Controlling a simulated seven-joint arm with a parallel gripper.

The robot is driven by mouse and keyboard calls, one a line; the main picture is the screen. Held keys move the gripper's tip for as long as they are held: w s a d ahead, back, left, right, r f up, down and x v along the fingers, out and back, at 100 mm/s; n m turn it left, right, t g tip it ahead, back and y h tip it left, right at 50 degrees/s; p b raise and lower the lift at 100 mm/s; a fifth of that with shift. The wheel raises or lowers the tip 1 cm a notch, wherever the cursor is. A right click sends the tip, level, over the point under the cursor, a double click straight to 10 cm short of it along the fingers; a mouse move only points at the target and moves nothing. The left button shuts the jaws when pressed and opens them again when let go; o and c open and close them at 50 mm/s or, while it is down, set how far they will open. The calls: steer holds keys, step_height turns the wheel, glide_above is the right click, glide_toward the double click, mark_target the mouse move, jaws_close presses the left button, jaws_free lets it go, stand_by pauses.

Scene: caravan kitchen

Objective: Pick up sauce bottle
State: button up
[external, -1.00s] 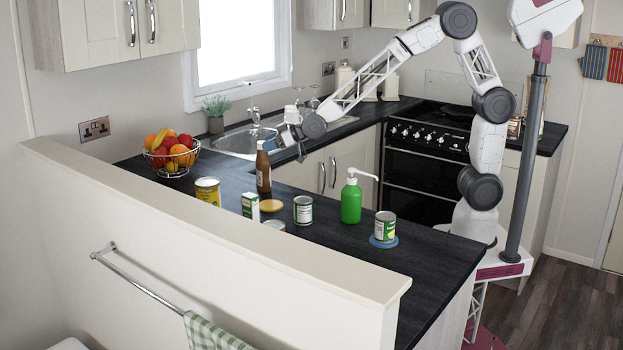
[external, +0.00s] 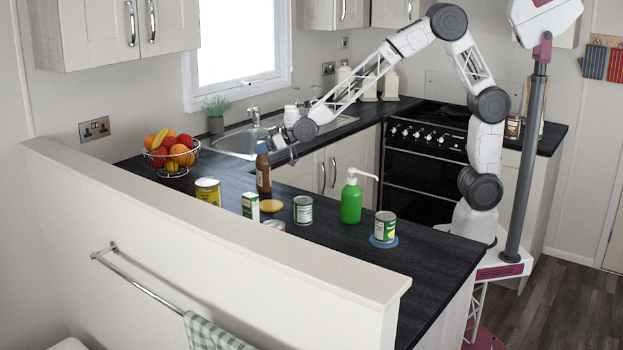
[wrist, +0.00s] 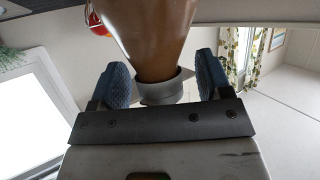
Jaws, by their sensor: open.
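The sauce bottle (external: 263,177) is brown with a pale cap and stands upright on the dark worktop (external: 340,262). My gripper (external: 272,146) is at the bottle's upper part in the external view, where its fingers are small and hard to make out. In the wrist view my gripper (wrist: 165,85) is open, with one blue ridged pad on each side of the bottle's neck. The brown bottle (wrist: 155,35) fills the top middle there, and its grey cap (wrist: 160,90) lies between the pads. A gap shows on both sides, so the pads do not grip it.
Close to the bottle are a yellow lid (external: 271,206), a green-and-white carton (external: 250,206), a yellow can (external: 207,191) and another can (external: 303,209). A green pump bottle (external: 351,200) stands to the right. A fruit basket (external: 172,157) is at the left, near the sink (external: 235,143).

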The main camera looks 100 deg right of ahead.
steer(key=shift+c, duration=0.4)
jaws_close()
steer(key=shift+r, duration=0.1)
steer(key=shift+r, duration=1.85)
steer(key=shift+s+a, duration=0.1)
steer(key=shift+s, duration=0.5)
steer(key=s+a+r, duration=0.1)
steer(key=s+a, duration=0.1)
steer(key=s, duration=1.2)
steer(key=shift+s, duration=0.3)
steer(key=shift+a+r, duration=0.1)
